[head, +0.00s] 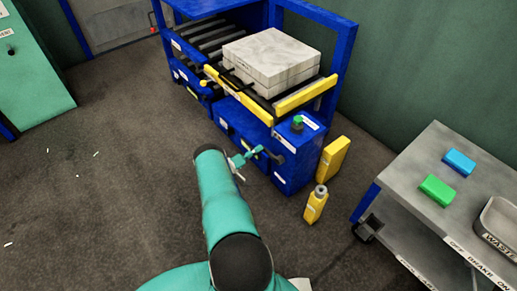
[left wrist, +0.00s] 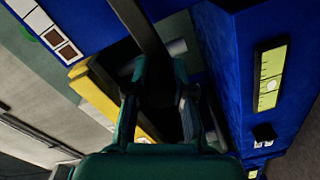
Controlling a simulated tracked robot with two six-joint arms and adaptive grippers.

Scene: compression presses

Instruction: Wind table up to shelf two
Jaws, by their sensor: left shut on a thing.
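The blue lift table (head: 240,122) carries a stack of grey slabs (head: 270,55) behind yellow front bars. My left gripper (head: 252,154) reaches to its right front, at a dark crank handle (head: 275,157) beside the blue control box. In the left wrist view the gripper (left wrist: 160,85) is closed around a dark bar (left wrist: 140,25) that runs up and left; I take it for the crank, partly hidden by the fingers. The shelf marks cannot be read. My right gripper is not in view.
A green button (head: 298,121) tops the blue box. A yellow bottle (head: 316,204) and a yellow case (head: 333,158) stand on the floor right of it. A grey trolley (head: 420,165) with sponges is at the right.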

